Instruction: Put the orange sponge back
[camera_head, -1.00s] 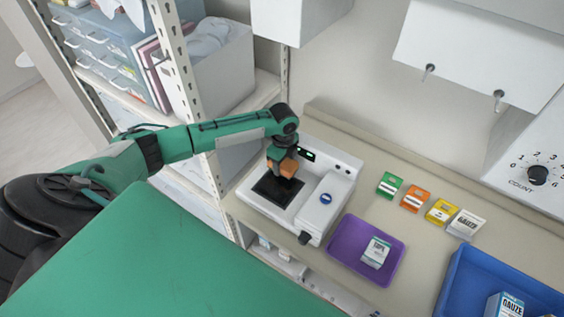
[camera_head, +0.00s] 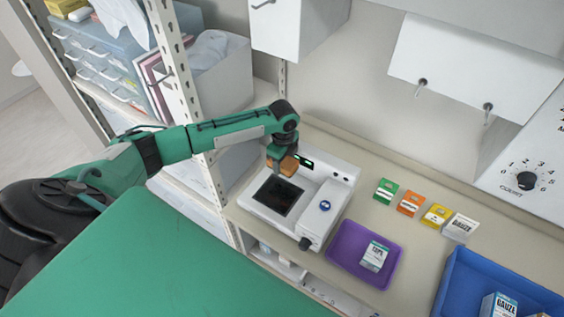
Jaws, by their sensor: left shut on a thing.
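The orange sponge (camera_head: 289,165) is held in my left gripper (camera_head: 281,162), which is shut on it. The gripper and sponge are above the back of a white device (camera_head: 318,190) with a dark square plate (camera_head: 277,195). The sponge appears raised over the plate's far edge, though the exact gap is hard to tell. The fingers are partly hidden behind the arm's end. My right gripper is not in view.
A purple tray (camera_head: 341,270) with a small box (camera_head: 375,256) stands right of the device. Several small coloured cards (camera_head: 411,204) line the counter behind it. A blue bin (camera_head: 452,285) with boxes is at lower right. A metal shelf post (camera_head: 178,75) stands close to my left arm.

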